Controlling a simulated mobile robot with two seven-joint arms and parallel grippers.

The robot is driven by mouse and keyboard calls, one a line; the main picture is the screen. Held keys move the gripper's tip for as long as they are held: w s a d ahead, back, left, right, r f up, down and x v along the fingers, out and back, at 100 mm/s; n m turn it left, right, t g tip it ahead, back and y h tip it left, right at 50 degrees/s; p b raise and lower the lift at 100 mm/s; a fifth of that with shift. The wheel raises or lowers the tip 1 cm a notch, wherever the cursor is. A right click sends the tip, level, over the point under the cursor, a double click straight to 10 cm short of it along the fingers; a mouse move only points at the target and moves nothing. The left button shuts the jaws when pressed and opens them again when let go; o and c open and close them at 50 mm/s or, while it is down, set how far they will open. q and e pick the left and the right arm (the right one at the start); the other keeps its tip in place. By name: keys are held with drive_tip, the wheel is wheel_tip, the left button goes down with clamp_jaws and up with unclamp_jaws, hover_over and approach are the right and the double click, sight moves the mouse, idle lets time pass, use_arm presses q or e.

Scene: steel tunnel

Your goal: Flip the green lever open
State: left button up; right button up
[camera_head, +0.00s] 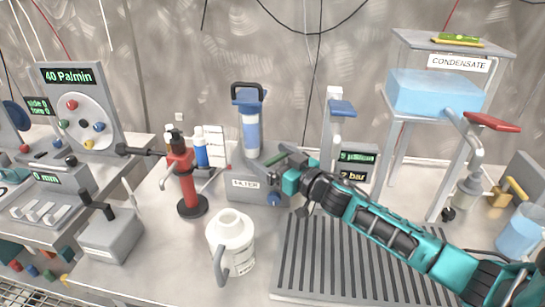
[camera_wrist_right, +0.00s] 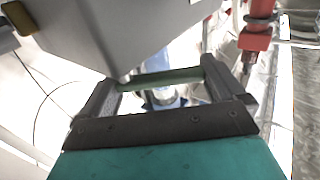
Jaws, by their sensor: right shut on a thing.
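The green lever (camera_wrist_right: 160,78) shows in the right wrist view as a dull green bar running across between my two dark fingers. My right gripper (camera_wrist_right: 158,82) is shut on it. In the head view my teal right arm reaches in from the lower right, and its gripper (camera_head: 280,165) is at the right side of the filter unit (camera_head: 250,125), above the base labelled FILTER. The green lever (camera_head: 276,157) is small there and partly hidden by the gripper. My left gripper is in neither view.
A grey slatted tray (camera_head: 330,275) lies under my right arm. The display unit (camera_head: 357,165) and blue tank (camera_head: 435,92) stand right. Bare bench lies around the jug.

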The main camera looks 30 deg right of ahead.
drive_tip(key=o, duration=1.1)
